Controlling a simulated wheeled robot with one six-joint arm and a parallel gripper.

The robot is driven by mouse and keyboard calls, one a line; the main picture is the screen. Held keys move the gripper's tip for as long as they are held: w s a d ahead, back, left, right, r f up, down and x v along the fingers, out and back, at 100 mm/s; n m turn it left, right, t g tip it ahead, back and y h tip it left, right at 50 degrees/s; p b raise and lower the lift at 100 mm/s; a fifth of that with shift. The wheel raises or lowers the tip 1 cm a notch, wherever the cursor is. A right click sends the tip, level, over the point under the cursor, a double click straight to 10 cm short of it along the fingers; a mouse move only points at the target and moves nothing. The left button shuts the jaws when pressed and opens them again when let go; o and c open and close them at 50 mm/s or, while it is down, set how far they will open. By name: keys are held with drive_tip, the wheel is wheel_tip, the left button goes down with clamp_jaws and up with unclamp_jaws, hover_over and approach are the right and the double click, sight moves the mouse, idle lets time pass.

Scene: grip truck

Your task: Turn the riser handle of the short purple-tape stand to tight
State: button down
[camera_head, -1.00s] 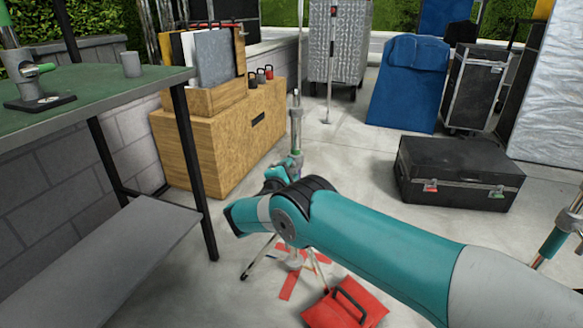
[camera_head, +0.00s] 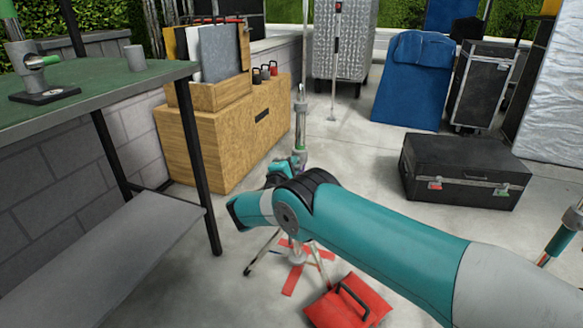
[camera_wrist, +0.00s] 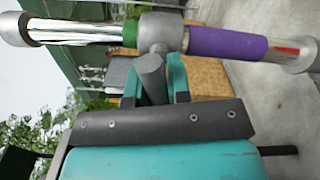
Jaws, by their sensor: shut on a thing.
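The short stand is a metal pole (camera_head: 300,128) with a green band, standing upright past my arm in the head view; its legs spread on the floor below. In the wrist view the pole runs sideways across the top, with purple tape (camera_wrist: 228,44) right of a grey collar (camera_wrist: 160,30) and a green band left of it. The grey riser handle (camera_wrist: 152,78) sticks out from the collar towards the camera. My gripper (camera_wrist: 154,88) has its two teal fingers on either side of the handle and is shut on it. In the head view my arm mostly hides the gripper.
A red sandbag (camera_head: 348,302) lies by the stand's legs, near red floor tape. A green-topped table (camera_head: 100,92) is at left, a wooden cabinet (camera_head: 225,140) behind. A black case (camera_head: 463,172) lies at right. Another stand (camera_head: 566,232) is at the right edge. Floor between is clear.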

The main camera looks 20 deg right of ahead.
drive_tip(key=m+b, duration=0.2)
drive_tip(key=m, duration=0.3)
drive_tip(key=shift+d+b, duration=0.1)
drive_tip(key=shift+b, duration=0.2)
drive_tip(key=m+b, duration=0.2)
drive_tip(key=m, duration=0.2)
drive_tip(key=shift+f+m, duration=0.1)
drive_tip(key=shift+m, duration=0.2)
drive_tip(key=m+b, duration=0.2)
drive_tip(key=m, duration=0.3)
drive_tip(key=m+b, duration=0.2)
drive_tip(key=m, duration=0.2)
drive_tip(key=shift+m+b, duration=0.3)
drive_tip(key=shift+b, duration=0.05)
drive_tip(key=c, duration=1.1)
unclamp_jaws()
drive_tip(key=shift+o, duration=0.2)
